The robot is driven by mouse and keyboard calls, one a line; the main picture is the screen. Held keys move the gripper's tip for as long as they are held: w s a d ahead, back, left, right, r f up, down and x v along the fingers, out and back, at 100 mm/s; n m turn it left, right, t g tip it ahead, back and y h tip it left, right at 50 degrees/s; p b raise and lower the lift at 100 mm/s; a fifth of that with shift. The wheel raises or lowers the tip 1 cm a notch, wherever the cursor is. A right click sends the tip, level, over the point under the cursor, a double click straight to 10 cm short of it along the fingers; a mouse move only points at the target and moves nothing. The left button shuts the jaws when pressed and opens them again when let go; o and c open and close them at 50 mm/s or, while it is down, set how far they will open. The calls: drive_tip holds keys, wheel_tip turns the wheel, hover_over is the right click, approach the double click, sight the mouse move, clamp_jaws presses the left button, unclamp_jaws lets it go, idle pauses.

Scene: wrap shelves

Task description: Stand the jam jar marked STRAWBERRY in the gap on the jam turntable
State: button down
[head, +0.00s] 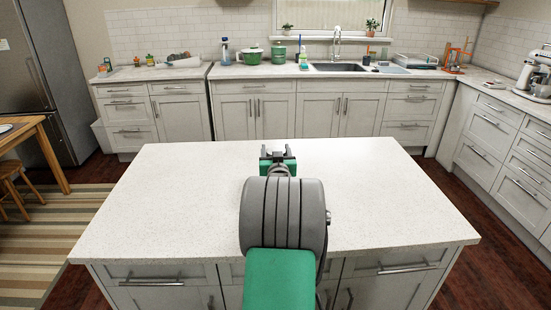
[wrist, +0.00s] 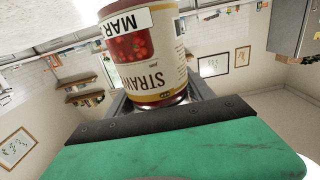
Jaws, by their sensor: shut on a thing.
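The jam jar (wrist: 145,62) fills the upper middle of the wrist view. It has a cream label with red fruit, upside-down letters reading "STRAW" and a white tag with "MAR". The room also looks upside down there, so the jar appears roughly upright. My gripper (head: 278,154) is shut on the jar, over the far half of the island in the head view. My own wrist and arm hide the jar in that view. The jam turntable is not seen in either view.
The pale island top (head: 170,195) is bare around my arm. Beyond a floor gap, the back counter (head: 235,71) holds a green pot (head: 253,54), bottles and a sink (head: 338,68). A wooden table (head: 22,130) and stool stand at the left.

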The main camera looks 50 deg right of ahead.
drive_tip(key=f, duration=0.1)
drive_tip(key=f+p, duration=0.1)
drive_tip(key=f, duration=0.1)
drive_tip(key=shift+w+d+f, duration=0.15)
drive_tip(key=shift+w+d, duration=0.05)
drive_tip(key=shift+f+b, duration=0.35)
drive_tip(key=shift+b, duration=0.25)
drive_tip(key=shift+s+a+f, duration=0.1)
drive_tip(key=shift+f, duration=0.1)
